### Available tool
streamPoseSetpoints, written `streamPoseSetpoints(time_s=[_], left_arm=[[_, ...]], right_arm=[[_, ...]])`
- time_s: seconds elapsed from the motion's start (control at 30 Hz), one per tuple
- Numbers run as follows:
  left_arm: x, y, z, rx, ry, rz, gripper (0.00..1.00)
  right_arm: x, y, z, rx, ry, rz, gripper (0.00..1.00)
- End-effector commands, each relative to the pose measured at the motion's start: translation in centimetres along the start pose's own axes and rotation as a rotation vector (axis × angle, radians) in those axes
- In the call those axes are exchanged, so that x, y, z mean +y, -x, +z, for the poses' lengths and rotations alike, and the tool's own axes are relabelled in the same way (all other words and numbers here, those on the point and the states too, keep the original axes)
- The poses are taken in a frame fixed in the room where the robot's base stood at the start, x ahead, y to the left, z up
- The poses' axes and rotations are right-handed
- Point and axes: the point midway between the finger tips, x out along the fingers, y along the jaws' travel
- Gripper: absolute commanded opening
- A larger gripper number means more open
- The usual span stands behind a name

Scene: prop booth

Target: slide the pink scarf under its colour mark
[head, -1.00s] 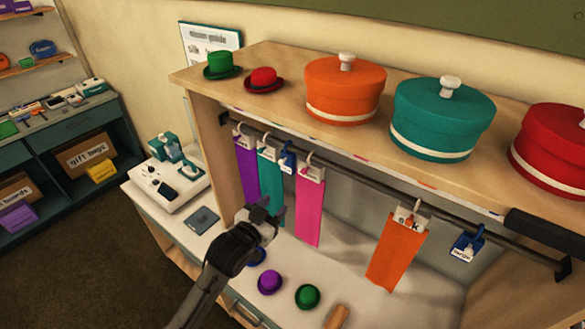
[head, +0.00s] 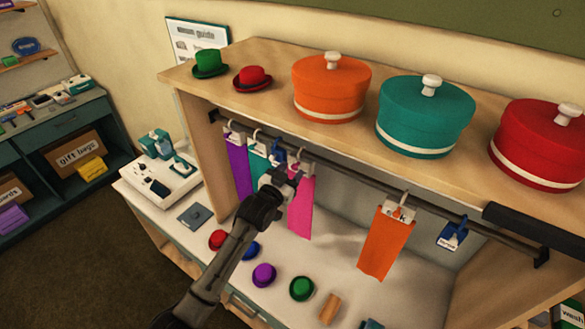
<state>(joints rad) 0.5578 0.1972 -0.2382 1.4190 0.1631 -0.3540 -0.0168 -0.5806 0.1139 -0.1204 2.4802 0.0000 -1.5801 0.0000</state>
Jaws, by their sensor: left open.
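The pink scarf (head: 301,208) hangs from a white clip hanger on the dark rail (head: 345,172) under the shelf, right of the purple and teal scarves. My left gripper (head: 284,168) is open in front of the rail, at the height of the scarf's hanger. It overlaps the left side of the pink scarf's top and hides part of the teal scarf. I cannot tell whether it touches the hanger. The colour marks along the shelf edge are too small to make out clearly. My right gripper is not in view.
The purple scarf (head: 238,168) and teal scarf (head: 258,167) hang close on the left. An orange scarf (head: 386,243) and a blue tag (head: 452,235) hang to the right, with free rail between pink and orange. Small hats, such as the purple one (head: 264,275), stand on the counter below.

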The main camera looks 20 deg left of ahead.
Motion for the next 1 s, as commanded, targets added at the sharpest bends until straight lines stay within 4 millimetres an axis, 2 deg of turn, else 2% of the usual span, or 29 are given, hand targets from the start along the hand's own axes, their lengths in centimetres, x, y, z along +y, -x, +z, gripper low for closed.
streamPoseSetpoints(time_s=[0.23,0.6,1.0], left_arm=[[0.0,-1.4,0.0,-0.001,0.001,0.000,0.45],[0.0,-1.6,0.0,0.000,0.000,0.000,0.45],[0.0,-1.5,0.0,-0.001,0.000,0.000,0.08]], right_arm=[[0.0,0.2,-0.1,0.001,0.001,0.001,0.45],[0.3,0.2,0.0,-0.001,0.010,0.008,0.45],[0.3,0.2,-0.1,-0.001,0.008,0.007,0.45]])
